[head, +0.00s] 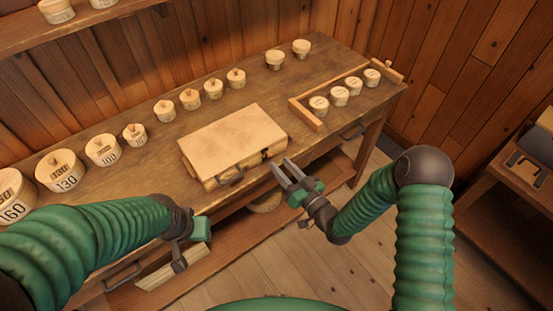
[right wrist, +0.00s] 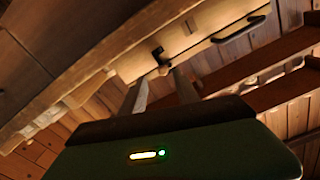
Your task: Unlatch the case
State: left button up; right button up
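The case (head: 235,135) is a pale wooden box lying with its lid down on the workbench, near the front edge. Its front has a dark handle (head: 233,178) and a small dark latch (head: 266,154) towards the right end. My right gripper (head: 281,164) is open and empty, its fingertips just in front of the latch; I cannot tell whether they touch it. In the right wrist view a small dark fitting (right wrist: 160,60) shows between and beyond the parted fingertips, with a dark handle (right wrist: 240,28) to its right. My left gripper (head: 179,264) hangs low before the bench; its fingers are too unclear to judge.
Several numbered round wooden pieces (head: 103,149) line the back and left of the workbench (head: 165,140). A wooden frame (head: 304,114) with several small round pieces stands at the right. A shelf (head: 75,22) is above and a side table (head: 510,165) is at far right.

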aim_at(272, 157)
jog(key=x, duration=0.3)
jog(key=shift+a, duration=0.5)
jog(key=shift+d, duration=0.3)
grip_shut()
